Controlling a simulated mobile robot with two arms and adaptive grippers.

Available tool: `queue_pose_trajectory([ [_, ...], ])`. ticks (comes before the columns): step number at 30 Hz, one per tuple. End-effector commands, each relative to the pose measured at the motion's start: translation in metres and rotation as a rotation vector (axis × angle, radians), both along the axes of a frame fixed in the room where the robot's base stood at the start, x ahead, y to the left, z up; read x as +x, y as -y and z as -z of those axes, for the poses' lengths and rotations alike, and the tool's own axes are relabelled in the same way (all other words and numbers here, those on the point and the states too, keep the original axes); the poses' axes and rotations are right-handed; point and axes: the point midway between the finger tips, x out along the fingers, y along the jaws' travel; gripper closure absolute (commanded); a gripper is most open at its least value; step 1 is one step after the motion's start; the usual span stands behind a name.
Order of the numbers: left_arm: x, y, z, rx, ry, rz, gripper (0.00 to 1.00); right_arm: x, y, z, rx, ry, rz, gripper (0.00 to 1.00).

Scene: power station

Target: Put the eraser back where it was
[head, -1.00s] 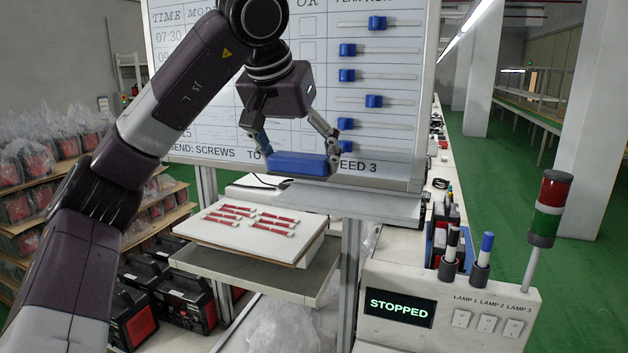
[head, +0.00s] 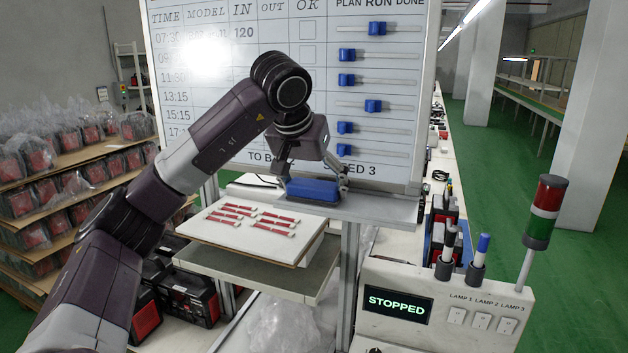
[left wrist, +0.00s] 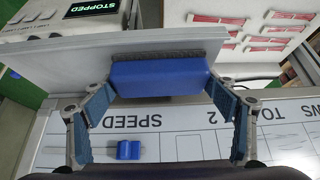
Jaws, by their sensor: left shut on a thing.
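The blue eraser (head: 313,189) is between the fingers of my left gripper (head: 314,184), which is shut on it. In the left wrist view the eraser (left wrist: 160,80) shows its blue body and a dark grey felt strip, with a finger against each end. It is level, at the left part of the grey ledge (head: 385,209) under the whiteboard (head: 230,110). The felt side faces the ledge, which also shows in the left wrist view (left wrist: 200,42). I cannot tell whether the felt touches it. My right gripper is not in view.
A white board with several red-and-white strips (head: 245,217) lies below and left of the ledge. A control box (head: 440,310) with a "STOPPED" screen, markers and a signal lamp (head: 544,205) stands at the right. The ledge right of the eraser is bare.

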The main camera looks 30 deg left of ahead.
Motion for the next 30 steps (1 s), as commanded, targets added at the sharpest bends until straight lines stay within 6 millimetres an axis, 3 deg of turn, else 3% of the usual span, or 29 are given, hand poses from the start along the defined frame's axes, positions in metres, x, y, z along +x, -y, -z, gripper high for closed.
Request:
queue_pose_trajectory([
  [11,0.000,0.000,0.004,0.000,0.001,0.000,0.44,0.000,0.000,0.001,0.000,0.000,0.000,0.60],
  [12,0.000,0.000,0.003,-0.001,0.001,0.001,0.17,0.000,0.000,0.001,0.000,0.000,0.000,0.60],
  [16,0.000,0.000,0.003,0.000,0.000,0.000,0.04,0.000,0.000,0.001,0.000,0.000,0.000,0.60],
  [25,0.000,0.000,0.002,-0.001,0.001,0.001,0.04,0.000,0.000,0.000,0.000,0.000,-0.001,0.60],
  [30,-0.006,0.003,-0.011,-0.001,0.005,0.002,0.04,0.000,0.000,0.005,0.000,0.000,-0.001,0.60],
])
